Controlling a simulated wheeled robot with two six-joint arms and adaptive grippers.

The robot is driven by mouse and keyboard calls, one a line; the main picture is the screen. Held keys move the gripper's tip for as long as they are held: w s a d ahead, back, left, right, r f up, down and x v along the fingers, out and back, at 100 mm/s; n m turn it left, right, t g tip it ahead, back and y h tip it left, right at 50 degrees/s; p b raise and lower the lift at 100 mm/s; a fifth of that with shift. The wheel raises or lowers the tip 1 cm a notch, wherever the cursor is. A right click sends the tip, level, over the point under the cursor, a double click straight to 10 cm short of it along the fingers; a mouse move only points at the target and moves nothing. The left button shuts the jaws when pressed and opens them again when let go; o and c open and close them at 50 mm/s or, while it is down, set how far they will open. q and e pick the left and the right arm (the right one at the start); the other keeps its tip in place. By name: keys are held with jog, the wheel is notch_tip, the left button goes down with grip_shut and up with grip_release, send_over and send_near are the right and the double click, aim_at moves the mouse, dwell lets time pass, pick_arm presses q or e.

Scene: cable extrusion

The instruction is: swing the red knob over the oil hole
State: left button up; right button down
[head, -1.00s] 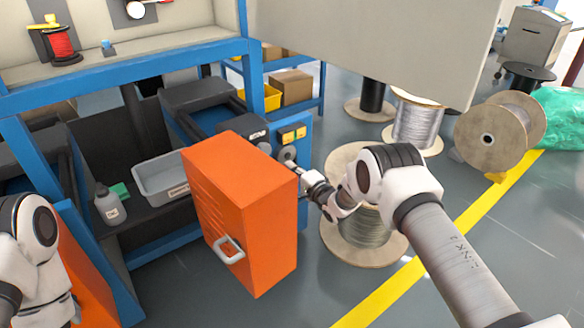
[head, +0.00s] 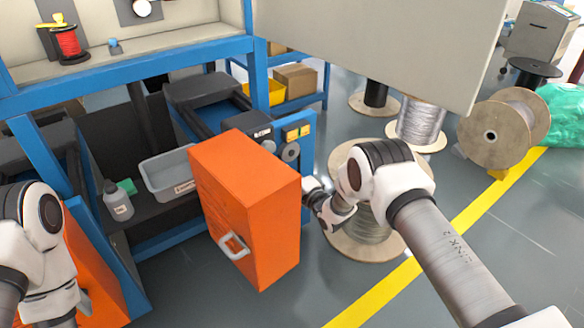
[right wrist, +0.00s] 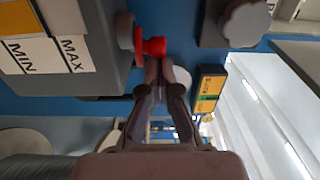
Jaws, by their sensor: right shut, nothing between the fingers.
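The red knob (right wrist: 152,47) shows in the right wrist view, beside a grey round part on the dark machine housing. My right gripper (right wrist: 160,68) is shut and empty, its fingertips right at the knob's lower right edge. Whether they touch it I cannot tell. In the head view the fingers and the knob are hidden behind the orange cabinet; only my right wrist shows at the cabinet's right edge. I cannot make out the oil hole in either view. My left arm stands at the lower left of the head view, its gripper out of sight.
The orange cabinet (head: 245,210) stands left of my right wrist. A MIN/MAX label (right wrist: 50,52) and a grey lobed knob (right wrist: 246,22) flank the red knob. A grey bin (head: 168,172), a bottle (head: 117,200) and a wire spool (head: 365,245) stand nearby.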

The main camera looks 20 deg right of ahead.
jog(key=shift+s+a, duration=0.15)
jog(key=shift+a, duration=0.15)
notch_tip(320, 180, up, 10)
dwell(0.4)
